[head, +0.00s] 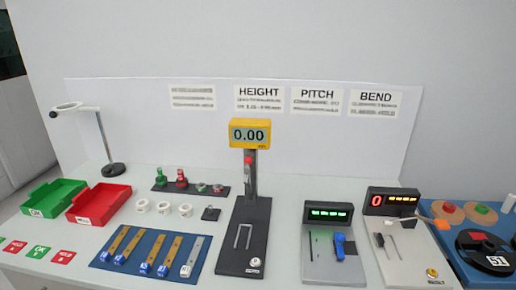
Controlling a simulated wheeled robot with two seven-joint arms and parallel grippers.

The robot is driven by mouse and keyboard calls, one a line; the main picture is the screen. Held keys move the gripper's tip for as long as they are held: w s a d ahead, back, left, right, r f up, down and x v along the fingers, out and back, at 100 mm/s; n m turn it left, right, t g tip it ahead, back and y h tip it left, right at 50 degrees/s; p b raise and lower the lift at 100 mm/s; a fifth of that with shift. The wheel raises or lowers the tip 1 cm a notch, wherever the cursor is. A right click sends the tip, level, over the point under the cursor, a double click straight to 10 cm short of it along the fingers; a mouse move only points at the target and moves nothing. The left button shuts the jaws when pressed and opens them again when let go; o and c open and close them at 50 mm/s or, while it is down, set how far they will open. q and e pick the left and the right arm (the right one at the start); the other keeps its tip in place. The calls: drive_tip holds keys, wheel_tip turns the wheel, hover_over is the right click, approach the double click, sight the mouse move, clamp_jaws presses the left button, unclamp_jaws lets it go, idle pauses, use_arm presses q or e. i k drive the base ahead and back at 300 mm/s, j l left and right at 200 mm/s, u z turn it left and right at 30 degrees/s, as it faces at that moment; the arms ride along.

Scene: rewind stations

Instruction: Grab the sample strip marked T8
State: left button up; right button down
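Several sample strips lie side by side on a blue mat (104,262) at the front left of the table. Most are brown with blue end tags, such as the leftmost strip (118,241) and a middle strip (153,252). The rightmost strip (193,255) looks greyer, with a pale tag. The tag markings are too small to read surely, so I cannot tell which strip is T8. Neither of my grippers is in view.
Behind the mat are white rings (164,208). A green tray (53,199) and a red tray (98,203) stand to the left. The height gauge (246,235) stands right of the mat, then the pitch station (328,212) and bend station (394,201).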

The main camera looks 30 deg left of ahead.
sight(105, 257)
drive_tip(key=u, duration=2)
drive_tip(key=i+j+z, duration=0.15)
drive_tip(key=j, duration=0.15)
drive_tip(key=j+z, duration=0.1)
drive_tip(key=j, duration=0.2)
drive_tip(key=i, duration=0.05)
